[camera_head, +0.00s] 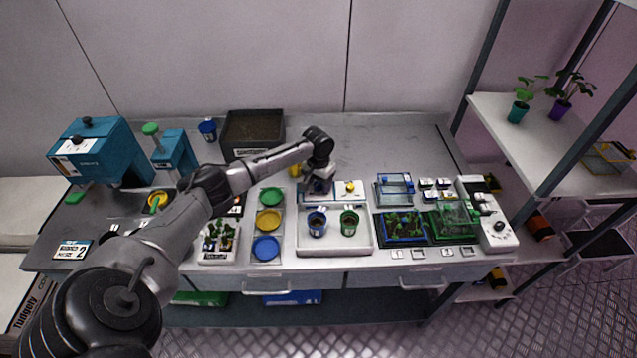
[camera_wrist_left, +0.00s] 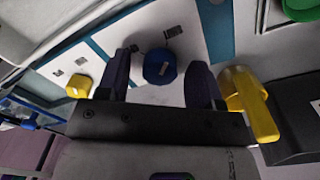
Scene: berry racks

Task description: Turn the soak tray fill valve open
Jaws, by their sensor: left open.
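The white soak tray (camera_head: 335,247) stands at the front middle of the bench, with a white panel behind it. In the left wrist view the panel (camera_wrist_left: 130,40) carries a round blue knob (camera_wrist_left: 160,66) and a yellow knob (camera_wrist_left: 78,86); the yellow knob also shows in the head view (camera_head: 350,187). The labels are too small to read. A yellow lever-like piece (camera_wrist_left: 252,103) is beside the panel. My left gripper (camera_head: 319,186) is over the panel's left part, its open fingers (camera_wrist_left: 160,80) on either side of the blue knob. Contact cannot be told. My right gripper is out of view.
A blue cup (camera_head: 317,224) and a green cup (camera_head: 349,223) stand in the tray. Green, yellow and blue discs (camera_head: 268,220) are to the left. A dark soil box (camera_head: 252,130) stands behind. Seedling trays (camera_head: 403,228) are to the right. The back right bench is clear.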

